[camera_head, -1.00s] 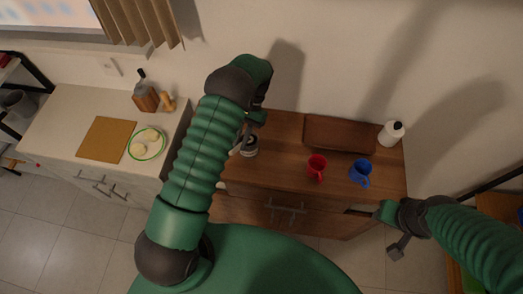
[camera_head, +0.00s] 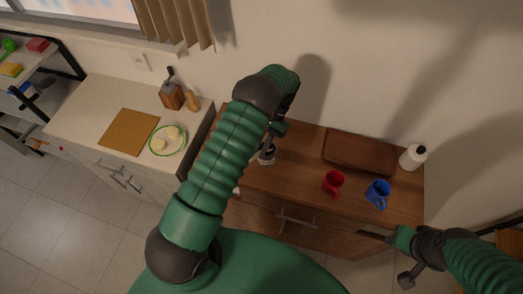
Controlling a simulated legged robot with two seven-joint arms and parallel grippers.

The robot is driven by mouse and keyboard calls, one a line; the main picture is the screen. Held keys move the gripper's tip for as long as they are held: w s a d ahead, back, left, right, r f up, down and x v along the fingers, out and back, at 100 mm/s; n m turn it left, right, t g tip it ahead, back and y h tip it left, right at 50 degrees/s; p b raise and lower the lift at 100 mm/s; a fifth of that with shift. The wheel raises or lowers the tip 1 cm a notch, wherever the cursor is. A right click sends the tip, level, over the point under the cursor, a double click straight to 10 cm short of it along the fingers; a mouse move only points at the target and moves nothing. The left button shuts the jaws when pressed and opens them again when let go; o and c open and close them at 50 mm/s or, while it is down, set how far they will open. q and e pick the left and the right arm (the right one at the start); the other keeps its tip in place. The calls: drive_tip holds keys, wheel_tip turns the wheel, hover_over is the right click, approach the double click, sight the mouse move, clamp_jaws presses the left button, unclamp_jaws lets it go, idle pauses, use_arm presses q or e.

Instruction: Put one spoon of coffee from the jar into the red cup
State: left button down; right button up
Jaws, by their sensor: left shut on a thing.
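The coffee jar (camera_head: 267,157) is small, with a pale body and dark upper part, and stands on the wooden cabinet top. My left gripper (camera_head: 275,130) is just above the jar, shut on a thin, spoon-like thing that reaches down towards the jar's mouth. My arm hides part of it, and I cannot tell whether its tip is inside the jar or holds coffee. The red cup (camera_head: 332,182) stands upright to the right of the jar. My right gripper (camera_head: 406,279) hangs in front of the cabinet at the lower right, and its jaws are unclear.
A blue cup (camera_head: 377,194) stands right of the red cup. A brown box-like thing (camera_head: 358,152) lies behind them, and a white bottle (camera_head: 413,157) stands at the far right. The wooden top (camera_head: 295,165) between jar and red cup is clear.

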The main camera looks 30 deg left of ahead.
sight(256, 154)
use_arm(q)
drive_tip(key=shift+r+p, duration=1.15)
drive_tip(key=shift+r, duration=0.55)
drive_tip(key=shift+r+p, duration=1.2)
drive_tip(key=shift+r, duration=0.5)
